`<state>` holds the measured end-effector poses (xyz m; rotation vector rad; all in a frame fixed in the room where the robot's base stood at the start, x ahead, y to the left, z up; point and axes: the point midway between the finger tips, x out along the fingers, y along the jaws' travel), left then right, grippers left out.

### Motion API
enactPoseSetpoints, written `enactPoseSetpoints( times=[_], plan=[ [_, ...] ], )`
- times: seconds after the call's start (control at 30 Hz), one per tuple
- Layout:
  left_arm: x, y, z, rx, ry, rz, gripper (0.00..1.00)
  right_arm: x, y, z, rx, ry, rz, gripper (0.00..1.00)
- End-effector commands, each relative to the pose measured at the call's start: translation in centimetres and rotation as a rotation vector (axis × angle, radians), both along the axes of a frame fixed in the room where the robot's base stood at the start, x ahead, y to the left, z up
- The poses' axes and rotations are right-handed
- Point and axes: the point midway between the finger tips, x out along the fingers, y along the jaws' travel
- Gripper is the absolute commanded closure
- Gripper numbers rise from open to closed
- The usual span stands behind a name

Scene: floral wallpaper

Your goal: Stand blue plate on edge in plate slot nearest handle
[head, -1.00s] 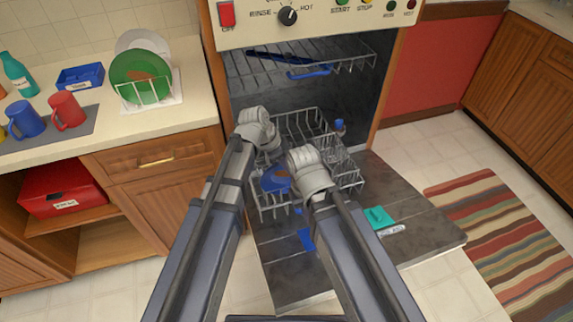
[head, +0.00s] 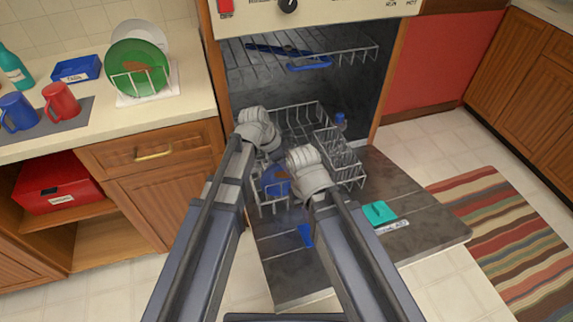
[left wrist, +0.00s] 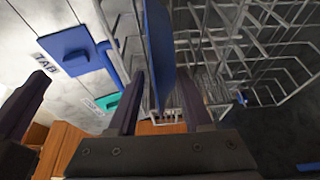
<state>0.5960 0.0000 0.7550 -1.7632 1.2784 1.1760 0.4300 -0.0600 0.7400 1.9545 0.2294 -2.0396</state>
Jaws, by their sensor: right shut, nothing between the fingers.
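The blue plate (head: 275,184) is in the front left part of the lower dishwasher rack (head: 297,108), partly hidden by my grippers. In the left wrist view the plate (left wrist: 160,52) stands roughly on edge between the two fingers of my left gripper (left wrist: 161,82), with narrow gaps beside it. My left gripper (head: 266,152) looks open around the plate; its fingertips are hidden in the head view. My right gripper (head: 303,190) is shut and empty, just right of the plate. A blue bar (left wrist: 112,64), probably the rack handle, runs beside the wires; the exact slot is unclear.
The open dishwasher door (head: 420,225) carries a blue tab cover (head: 305,235) and a teal cover (head: 379,212). A wire basket (head: 340,158) occupies the rack's right side. The upper rack (head: 350,55) hangs above. A green plate (head: 138,62) stands on the left counter.

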Motion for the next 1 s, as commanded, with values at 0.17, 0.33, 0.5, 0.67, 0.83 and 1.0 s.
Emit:
enactPoseSetpoints(
  times=[0.17,0.33,0.5,0.67,0.83,1.0],
  plan=[
    [0.0,0.0,0.0,0.000,0.000,0.000,0.38,0.0,0.0,0.0,0.000,0.000,0.000,1.00],
    [0.0,0.0,0.0,0.000,0.000,0.000,0.38,0.0,0.0,0.0,0.000,0.000,0.000,1.00],
    [-0.1,0.2,0.6,0.000,0.000,0.000,0.38,0.0,0.0,0.6,0.000,0.000,0.000,1.00],
    [-0.2,0.6,1.9,0.000,0.000,0.001,0.38,0.0,0.0,1.9,0.000,0.000,0.000,1.00],
    [-0.5,1.4,4.1,0.000,-0.001,0.001,0.38,0.0,0.0,4.1,0.000,0.000,0.000,1.00],
    [-0.8,2.2,6.3,0.000,0.000,0.001,0.38,0.0,0.0,6.3,0.000,0.000,-0.001,1.00]
  ],
)
